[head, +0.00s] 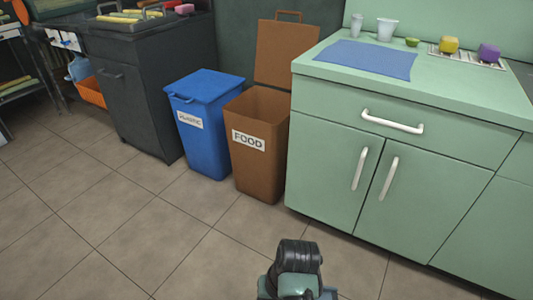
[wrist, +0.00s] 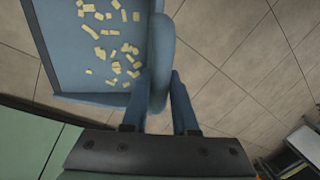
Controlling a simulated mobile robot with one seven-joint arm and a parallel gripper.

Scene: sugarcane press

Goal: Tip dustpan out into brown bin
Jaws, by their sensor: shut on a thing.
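The brown bin (head: 259,143) bears a "FOOD" label and stands on the floor between the blue bin and the green cabinet. Its lid (head: 285,52) is up and its top is open. In the wrist view, the blue dustpan (wrist: 60,45) holds several small pale yellow pieces (wrist: 115,50) scattered on its pan. My gripper (wrist: 165,92) is shut on the dustpan at its raised edge or handle; which one I cannot tell. In the head view, only part of my arm shows at the bottom, and the dustpan cannot be made out clearly.
A blue bin (head: 205,128) with a closed lid stands left of the brown bin. The green cabinet (head: 400,160) stands close on its right, with a blue mat (head: 362,59) and cups on top. A dark cabinet (head: 140,90) is at left. The tiled floor in front is clear.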

